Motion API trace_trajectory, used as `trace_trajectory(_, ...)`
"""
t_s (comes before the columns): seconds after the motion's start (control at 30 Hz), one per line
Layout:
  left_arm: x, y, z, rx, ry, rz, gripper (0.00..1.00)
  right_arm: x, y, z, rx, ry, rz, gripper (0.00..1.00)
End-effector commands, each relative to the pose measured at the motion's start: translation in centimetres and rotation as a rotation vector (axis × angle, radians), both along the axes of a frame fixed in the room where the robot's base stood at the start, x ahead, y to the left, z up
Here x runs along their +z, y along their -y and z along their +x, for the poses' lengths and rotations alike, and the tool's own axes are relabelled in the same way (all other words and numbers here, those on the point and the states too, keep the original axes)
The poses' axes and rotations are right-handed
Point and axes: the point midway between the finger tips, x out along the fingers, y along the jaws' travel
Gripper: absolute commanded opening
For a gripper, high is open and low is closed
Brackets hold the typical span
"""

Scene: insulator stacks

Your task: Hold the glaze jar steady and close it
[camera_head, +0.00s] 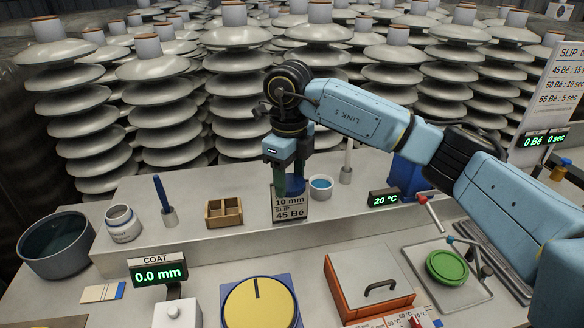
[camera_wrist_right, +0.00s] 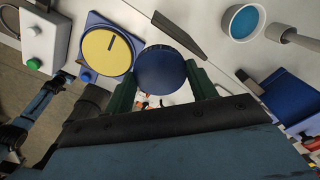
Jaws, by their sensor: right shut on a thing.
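The white labelled jar (camera_head: 122,223) stands upright at the left of the grey bench in the head view. Its mouth faces up and its small label is too small to read. My right gripper (camera_head: 286,183) is well to the right of it, pointing down above the middle of the bench. It is shut on a round dark blue lid (camera_wrist_right: 162,70), which sits between the green fingers (camera_wrist_right: 160,92) in the right wrist view. In the head view the lid (camera_head: 295,187) is partly hidden by a finger.
A slip sign (camera_head: 290,208) stands just in front of my right gripper, with a blue-filled cup (camera_head: 320,183) beside it. A wooden box (camera_head: 223,212) and a blue-handled tool (camera_head: 163,196) stand between jar and gripper. A dark basin (camera_head: 57,246) is left of the jar.

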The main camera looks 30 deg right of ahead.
Motion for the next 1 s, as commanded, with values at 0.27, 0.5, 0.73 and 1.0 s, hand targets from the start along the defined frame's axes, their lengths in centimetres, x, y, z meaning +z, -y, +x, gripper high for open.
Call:
trace_trajectory(0.27,-0.5,-0.5,3.8,-0.004,0.060,0.004,0.83,-2.2,-0.9,-1.7,0.594,-0.005,-0.005,0.36)
trace_trajectory(0.5,-1.1,-1.1,2.1,-0.005,0.034,0.013,0.83,-4.1,-1.8,-3.4,1.178,-0.012,-0.005,0.36)
trace_trajectory(0.73,-1.8,-1.6,1.4,-0.007,0.022,0.020,0.83,-6.0,-2.7,-5.4,1.776,-0.017,-0.002,0.36)
trace_trajectory(1.0,-2.3,-1.6,1.9,-0.007,0.028,0.020,0.83,-7.7,-3.6,-7.4,2.362,-0.018,0.004,0.36)
